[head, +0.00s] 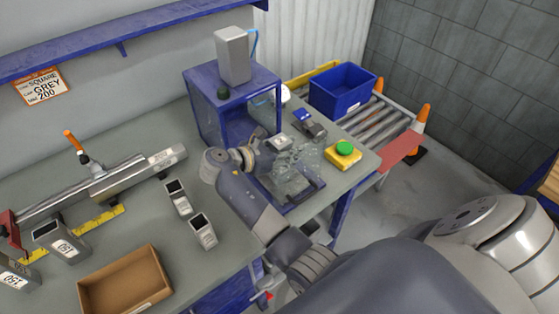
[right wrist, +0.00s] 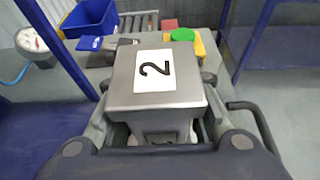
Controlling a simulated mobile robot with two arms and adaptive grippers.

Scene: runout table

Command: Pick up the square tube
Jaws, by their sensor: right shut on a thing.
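My right gripper (head: 262,152) reaches into the blue-framed station on the table. It is shut on a short grey square tube (right wrist: 120,85) with a white label reading 2, which fills the middle of the right wrist view. The tube also shows in the head view (head: 279,143), just past the fingers. The fingers (right wrist: 155,110) lie on both sides of it. Whether it touches anything beneath is hidden. Other grey square pieces stand on the table (head: 178,197), (head: 203,231), and a larger labelled one (head: 60,240) is at the left. My left gripper is not in view.
Blue posts of the station frame (head: 205,115) stand close to the gripper, with a clear guard (head: 298,172) in front. A yellow box with a green button (head: 343,153), a blue bin (head: 342,88) and a roller conveyor (head: 385,122) lie beyond. A cardboard tray (head: 125,283) is at front left.

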